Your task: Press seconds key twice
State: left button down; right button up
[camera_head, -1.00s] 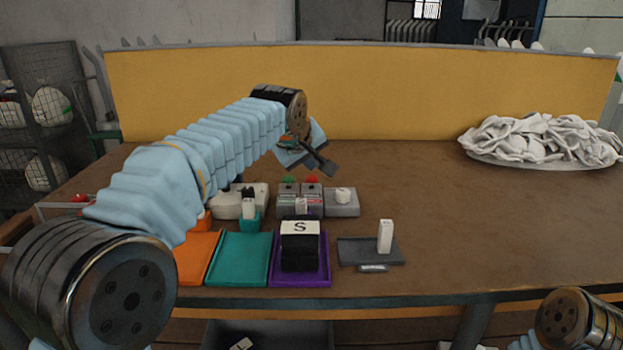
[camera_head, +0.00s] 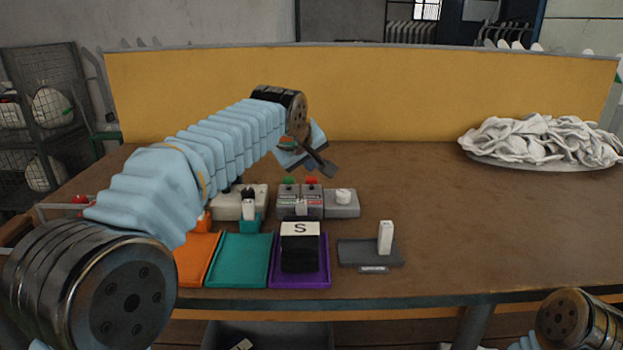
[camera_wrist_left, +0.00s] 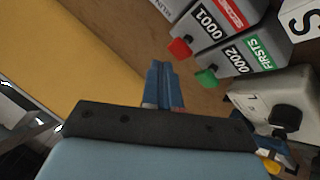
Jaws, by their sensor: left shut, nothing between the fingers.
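The counter box (camera_head: 312,206) with the seconds key stands mid-table. Its red key (camera_head: 311,180) is at the back edge beside the green key (camera_head: 289,180). In the left wrist view the red key (camera_wrist_left: 180,48) belongs to the unit with the red SECONDS label (camera_wrist_left: 232,12), reading 0001. The green key (camera_wrist_left: 206,78) belongs to the FIRSTS unit (camera_wrist_left: 258,54), reading 0002. My left gripper (camera_head: 327,169) is behind and above the red key, apart from it. In the left wrist view its blue fingers (camera_wrist_left: 163,88) are shut and empty. My right gripper is out of view.
A grey box with a white knob (camera_head: 343,196) is right of the counters. Orange (camera_head: 197,262), teal (camera_head: 240,262) and purple (camera_head: 300,281) trays lie in front. A white pile (camera_head: 540,138) sits at the right. The right tabletop is mostly clear.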

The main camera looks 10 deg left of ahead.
aim_at(309, 180)
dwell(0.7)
pick_arm(q)
jog(key=shift+f+b, duration=0.35)
jog(key=shift+f, duration=0.1)
jog(key=shift+f+b, duration=0.6)
jog(key=shift+f, duration=0.1)
dwell(0.6)
jog(key=shift+r, duration=0.15)
jog(key=shift+r+p, duration=1)
notch_tip(309, 180, up, 3)
jog(key=p, duration=0.2)
jog(key=shift+p, duration=0.3)
jog(key=shift+r, duration=1)
